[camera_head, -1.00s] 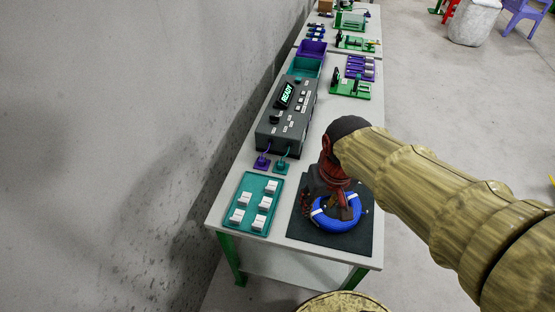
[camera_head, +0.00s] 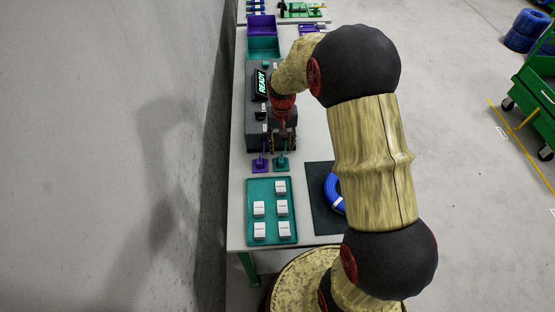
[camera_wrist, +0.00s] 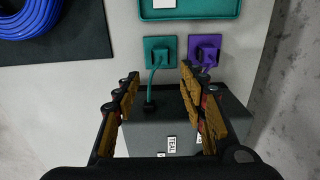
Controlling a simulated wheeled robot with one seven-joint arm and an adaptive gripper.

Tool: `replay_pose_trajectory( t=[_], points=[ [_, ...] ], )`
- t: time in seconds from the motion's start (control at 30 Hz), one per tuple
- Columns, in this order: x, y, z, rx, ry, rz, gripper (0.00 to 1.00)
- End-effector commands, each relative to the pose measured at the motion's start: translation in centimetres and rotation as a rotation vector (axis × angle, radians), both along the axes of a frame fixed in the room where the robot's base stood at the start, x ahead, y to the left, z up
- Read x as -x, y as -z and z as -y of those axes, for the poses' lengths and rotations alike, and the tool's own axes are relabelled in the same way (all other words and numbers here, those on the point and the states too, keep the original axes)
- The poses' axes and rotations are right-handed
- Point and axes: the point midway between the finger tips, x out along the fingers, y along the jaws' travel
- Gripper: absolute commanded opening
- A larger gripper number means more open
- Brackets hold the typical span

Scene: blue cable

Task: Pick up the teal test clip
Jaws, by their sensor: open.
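The teal test clip (camera_head: 281,162) sits on a small teal square plate on the table, just in front of the tester box. In the wrist view the teal clip (camera_wrist: 159,50) lies beyond my fingertips, with its teal lead curving down to the box between the fingers. My gripper (camera_head: 284,140) is over the near end of the tester, close to the clip. The purple test clip (camera_wrist: 205,49) sits beside the teal one, near the right finger.
The dark tester box (camera_head: 252,128) has a lit READY display. A teal tray (camera_head: 254,191) with several white blocks lies in front of the clips. The blue cable coil (camera_head: 333,190) rests on a dark mat (camera_head: 320,215), partly behind my arm. A wall runs along the left.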

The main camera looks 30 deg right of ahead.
Motion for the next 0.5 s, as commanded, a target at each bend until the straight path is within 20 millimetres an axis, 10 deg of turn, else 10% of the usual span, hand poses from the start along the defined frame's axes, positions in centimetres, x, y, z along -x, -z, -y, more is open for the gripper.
replay_pose_trajectory(
  t=[0.5],
  points=[
    [0.4, 5.9, -0.3, -0.001, -0.001, -0.002, 0.42]
  ],
)
